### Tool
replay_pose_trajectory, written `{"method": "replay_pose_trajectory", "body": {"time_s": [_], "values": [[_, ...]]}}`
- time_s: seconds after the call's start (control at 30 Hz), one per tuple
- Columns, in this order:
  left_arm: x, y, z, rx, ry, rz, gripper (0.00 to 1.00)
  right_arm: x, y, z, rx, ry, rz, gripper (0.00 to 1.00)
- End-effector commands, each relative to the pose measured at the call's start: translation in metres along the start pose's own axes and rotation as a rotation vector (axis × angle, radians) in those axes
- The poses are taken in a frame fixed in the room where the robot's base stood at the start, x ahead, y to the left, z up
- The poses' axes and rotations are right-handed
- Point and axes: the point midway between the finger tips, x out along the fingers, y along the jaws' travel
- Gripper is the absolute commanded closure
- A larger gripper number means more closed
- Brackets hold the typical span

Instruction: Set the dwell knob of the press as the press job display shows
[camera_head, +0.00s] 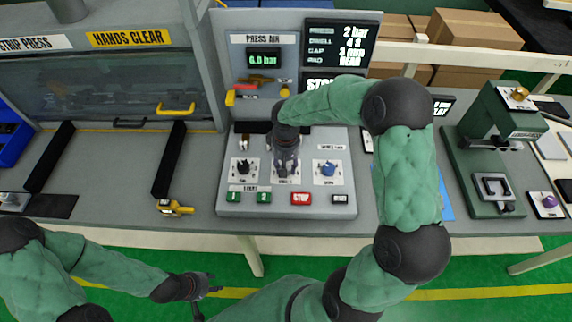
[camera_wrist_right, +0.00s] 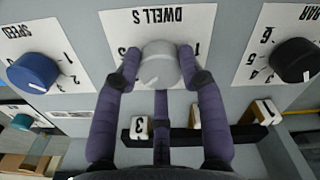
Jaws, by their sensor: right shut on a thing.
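The press job display (camera_head: 342,45) at the back reads press 2 bar, dwell 4 s, gap 3 mm and pad near or rear, the last word being small. The grey dwell knob (camera_wrist_right: 160,66) sits on a white dial plate (camera_wrist_right: 120,22), upside down in the right wrist view. Its white mark points down and slightly left there; most scale numbers are hidden. My right gripper (camera_head: 287,170) reaches down onto the knob, its purple fingers (camera_wrist_right: 160,80) shut on both sides of it. My left gripper (camera_head: 209,298) is open and empty before the bench's front edge.
A black knob (camera_head: 243,167) and a blue knob (camera_head: 328,169) flank the dwell knob. Start, stop and other buttons (camera_head: 301,198) line the panel's front. Numbered blocks (camera_wrist_right: 142,127) stand in a black rack behind. A green hand press (camera_head: 495,140) stands right.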

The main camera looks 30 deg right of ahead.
Motion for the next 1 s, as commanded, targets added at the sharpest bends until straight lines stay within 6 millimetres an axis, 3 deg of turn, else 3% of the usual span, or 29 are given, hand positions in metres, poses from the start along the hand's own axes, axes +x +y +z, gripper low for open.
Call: {"method": "replay_pose_trajectory", "body": {"time_s": [0.27, 0.3, 0.37, 0.4, 0.77, 1.0], "values": [[0.0, 0.0, 0.0, 0.0, 0.0, 0.0, 0.6, 0.001, -0.001, 0.001, 0.0, -0.003, -0.001, 0.92], [0.0, 0.0, 0.0, 0.0, 0.0, 0.0, 0.6, 0.001, -0.001, 0.001, 0.0, -0.003, -0.001, 0.57], [0.0, 0.0, 0.0, 0.0, 0.0, 0.0, 0.6, 0.001, -0.001, 0.001, 0.0, -0.003, -0.001, 0.4], [0.0, 0.0, 0.0, 0.0, 0.0, 0.0, 0.6, 0.001, -0.001, 0.001, 0.0, -0.003, -0.001, 0.36], [0.0, 0.0, 0.0, 0.0, 0.0, 0.0, 0.6, -0.002, 0.0, 0.0, 0.0, 0.0, 0.0, 0.36], [0.0, 0.0, 0.0, 0.0, 0.0, 0.0, 0.6, -0.034, 0.0, -0.001, 0.0, 0.004, 0.0, 0.36]]}}
